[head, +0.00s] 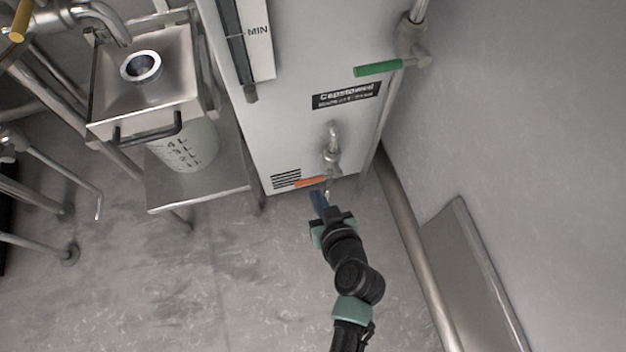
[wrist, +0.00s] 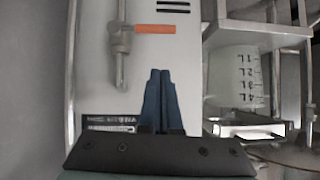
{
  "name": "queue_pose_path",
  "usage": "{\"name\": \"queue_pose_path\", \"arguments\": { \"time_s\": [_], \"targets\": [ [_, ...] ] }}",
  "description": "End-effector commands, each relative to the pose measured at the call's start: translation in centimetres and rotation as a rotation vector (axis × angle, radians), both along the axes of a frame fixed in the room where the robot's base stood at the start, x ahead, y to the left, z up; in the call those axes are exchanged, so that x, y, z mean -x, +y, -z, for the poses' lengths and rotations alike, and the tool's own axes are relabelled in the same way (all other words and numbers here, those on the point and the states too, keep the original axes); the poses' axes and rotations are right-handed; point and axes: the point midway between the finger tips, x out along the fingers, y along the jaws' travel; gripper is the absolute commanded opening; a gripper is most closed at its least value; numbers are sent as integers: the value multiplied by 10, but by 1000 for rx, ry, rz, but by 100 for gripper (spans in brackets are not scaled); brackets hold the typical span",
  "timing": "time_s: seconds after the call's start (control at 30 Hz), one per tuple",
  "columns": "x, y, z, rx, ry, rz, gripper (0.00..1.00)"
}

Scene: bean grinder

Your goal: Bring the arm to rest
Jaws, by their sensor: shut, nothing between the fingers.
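My gripper (head: 320,202) is at the lower front of the tall white machine (head: 295,130) in the head view, just below an orange handle (head: 310,181). In the wrist view my gripper (wrist: 159,75) has its two blue fingers together, with nothing between them. The orange handle (wrist: 155,29) lies ahead of the fingertips and shows clear of them in that view. The handle belongs to a metal tap (head: 332,155) on the machine's front, which shows left of the fingers in the wrist view (wrist: 120,45).
A green-handled valve (head: 380,68) is at the machine's upper right. Left of the machine, a metal stand (head: 200,190) carries a graduated container (head: 187,147). A pipe (head: 410,245) and wall bound the right side. The floor (head: 220,280) left of my arm is clear.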

Motion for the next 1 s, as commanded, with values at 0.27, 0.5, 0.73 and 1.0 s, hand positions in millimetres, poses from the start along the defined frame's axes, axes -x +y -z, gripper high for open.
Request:
{"name": "queue_pose_path", "arguments": {
  "time_s": [0.27,0.5,0.73,1.0],
  "targets": [
    [22,-6,-15,-1,0,-2,0],
    [22,-7,-15,-1,-1,-1,0],
    [-26,-11,-78,31,-114,17,0],
    [-109,-13,-265,78,-435,92,0]
  ]
}}
